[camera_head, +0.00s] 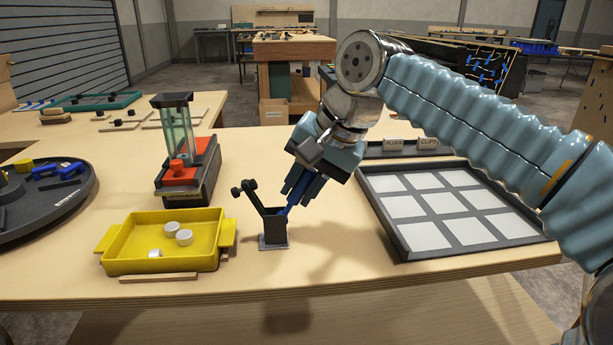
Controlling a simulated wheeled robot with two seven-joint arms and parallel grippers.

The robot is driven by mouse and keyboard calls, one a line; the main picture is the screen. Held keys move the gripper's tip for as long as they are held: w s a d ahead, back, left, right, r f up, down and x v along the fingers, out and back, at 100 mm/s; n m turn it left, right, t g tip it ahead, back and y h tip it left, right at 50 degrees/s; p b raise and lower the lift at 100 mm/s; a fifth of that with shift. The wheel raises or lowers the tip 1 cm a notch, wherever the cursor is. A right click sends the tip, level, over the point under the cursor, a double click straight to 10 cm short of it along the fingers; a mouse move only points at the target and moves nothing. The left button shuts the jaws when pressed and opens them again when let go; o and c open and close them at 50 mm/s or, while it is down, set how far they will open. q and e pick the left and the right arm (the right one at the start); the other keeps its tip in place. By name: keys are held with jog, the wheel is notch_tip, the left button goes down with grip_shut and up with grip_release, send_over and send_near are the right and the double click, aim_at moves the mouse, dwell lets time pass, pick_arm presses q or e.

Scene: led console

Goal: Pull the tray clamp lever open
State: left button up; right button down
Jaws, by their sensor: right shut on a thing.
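The tray clamp (275,230) is a small black block on a grey foot plate, standing on the table just right of the yellow tray (160,264). A black arm with a knobbed end (248,190) rises from it, tilted up and left, clear of the tray. A blue lever (285,209) slants up and right from the block. My right gripper (293,197) reaches down from the upper right and is shut on this lever; its fingers partly hide it. The yellow tray holds a few white cylindrical pieces (184,237). My left gripper is not in view.
A dispenser with a clear column and red part (177,170) stands behind the tray. A dark round turntable (75,205) with blue and yellow parts is at left. A panel of white squares (404,243) lies at right. The table front is mostly clear.

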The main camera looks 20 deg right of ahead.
jog(key=shift+w+a+r+n+g+h, duration=0.15)
jog(key=shift+a+g+h, duration=0.15)
jog(key=shift+a+h, duration=0.4)
jog(key=shift+w+a+r+n+g+h, duration=0.15)
jog(key=shift+a+g+h, duration=0.2)
jog(key=shift+h, duration=0.65)
jog(key=c, duration=1)
grip_release()
jog(key=v, duration=0.7)
jog(key=shift+r, duration=0.25)
jog(key=shift+s, duration=0.1)
